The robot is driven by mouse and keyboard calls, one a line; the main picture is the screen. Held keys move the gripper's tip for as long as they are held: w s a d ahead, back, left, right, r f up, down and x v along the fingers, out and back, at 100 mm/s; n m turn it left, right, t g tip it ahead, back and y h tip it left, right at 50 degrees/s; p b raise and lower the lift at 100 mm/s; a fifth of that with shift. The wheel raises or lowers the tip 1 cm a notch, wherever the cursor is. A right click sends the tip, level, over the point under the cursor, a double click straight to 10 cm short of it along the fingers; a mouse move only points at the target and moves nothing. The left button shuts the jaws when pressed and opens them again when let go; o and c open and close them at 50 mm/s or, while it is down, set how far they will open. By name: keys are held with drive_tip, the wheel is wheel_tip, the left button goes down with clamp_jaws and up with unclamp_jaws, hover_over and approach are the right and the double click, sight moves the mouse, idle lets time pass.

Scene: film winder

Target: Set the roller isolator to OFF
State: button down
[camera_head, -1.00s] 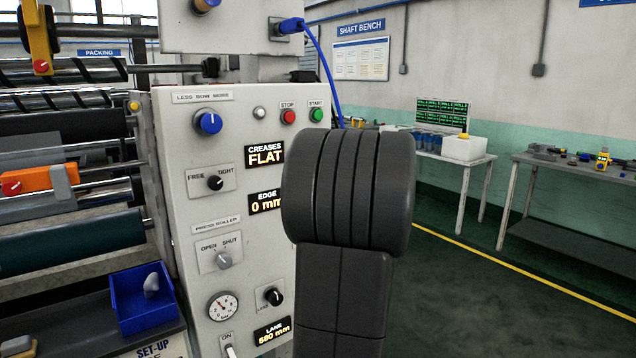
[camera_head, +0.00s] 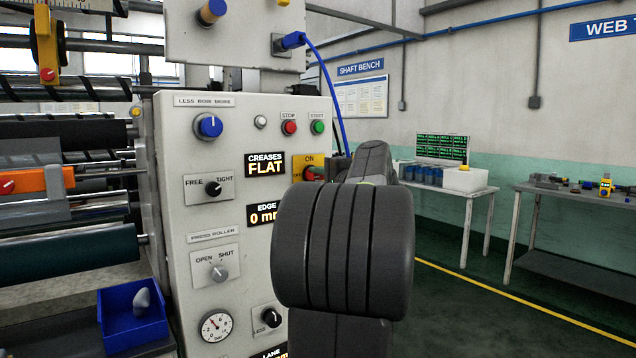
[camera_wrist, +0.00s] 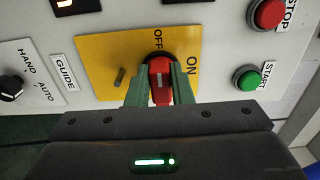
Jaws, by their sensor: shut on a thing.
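The roller isolator is a red handle (camera_wrist: 160,82) on a yellow plate (camera_wrist: 95,50) marked OFF and ON. My gripper (camera_wrist: 159,92) is shut on the red handle, with one green finger along each side. In the wrist view the handle lies in line with the OFF mark, and the ON mark is off to its right. In the head view the yellow plate (camera_head: 299,163) shows on the panel's right side, with the red handle (camera_head: 313,173) lying roughly level. My dark arm hides the lower part of the plate and the gripper fingers there.
A small brass peg (camera_wrist: 120,76) stands out of the yellow plate. The red STOP button (camera_wrist: 268,13) and green START button (camera_wrist: 249,79) are close by. A black hand/auto knob (camera_wrist: 11,88) is at left. The shaft bench (camera_head: 470,196) stands behind at right, with open floor before it.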

drive_tip(key=shift+f, duration=0.1)
drive_tip(key=c, duration=1.3)
unclamp_jaws()
drive_tip(key=v, duration=1.4)
